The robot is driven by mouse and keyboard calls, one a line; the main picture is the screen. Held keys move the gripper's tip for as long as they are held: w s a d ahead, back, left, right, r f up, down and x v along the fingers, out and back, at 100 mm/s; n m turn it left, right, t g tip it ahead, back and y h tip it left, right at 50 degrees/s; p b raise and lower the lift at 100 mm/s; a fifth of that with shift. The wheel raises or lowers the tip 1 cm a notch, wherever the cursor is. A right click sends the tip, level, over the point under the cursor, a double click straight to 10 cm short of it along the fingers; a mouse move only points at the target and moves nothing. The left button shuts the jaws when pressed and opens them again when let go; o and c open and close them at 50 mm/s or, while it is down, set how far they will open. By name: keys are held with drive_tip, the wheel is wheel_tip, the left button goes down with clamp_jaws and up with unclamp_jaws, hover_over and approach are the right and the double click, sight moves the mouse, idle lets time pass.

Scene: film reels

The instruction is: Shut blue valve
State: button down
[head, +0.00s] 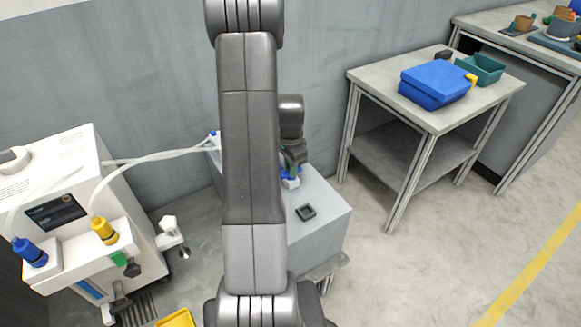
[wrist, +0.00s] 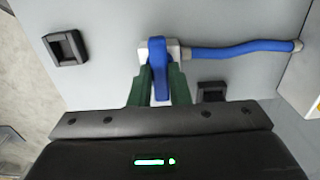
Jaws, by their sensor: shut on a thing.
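The blue valve's handle (wrist: 157,62) is upright in the wrist view, on a pale fitting on the grey cabinet. A blue tube (wrist: 240,50) runs right from the fitting. My gripper (wrist: 159,84) has its two green fingers either side of the handle and is shut on it. In the head view my gripper (head: 292,158) is low over the cabinet's top, with a bit of the blue valve (head: 290,178) showing below it. My own arm hides part of the cabinet there.
The grey cabinet (head: 325,215) has a dark square socket (head: 306,212) on top. A white machine (head: 60,215) with blue and yellow caps and pale hoses stands left. A table (head: 430,105) with a blue box (head: 435,83) stands right. The floor at right is clear.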

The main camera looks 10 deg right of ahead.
drive_tip(key=shift+w+r, duration=0.1)
drive_tip(key=c, duration=1.4)
unclamp_jaws()
drive_tip(key=shift+o, duration=0.2)
wheel_tip(320, 180, up, 14)
drive_tip(key=p, duration=0.1)
drive_tip(key=shift+p, duration=0.4)
drive_tip(key=shift+f, duration=0.2)
wheel_tip(320, 180, down, 14)
drive_tip(key=shift+r+b, duration=0.1)
drive_tip(key=shift+b, duration=0.8)
drive_tip(key=shift+r, duration=0.1)
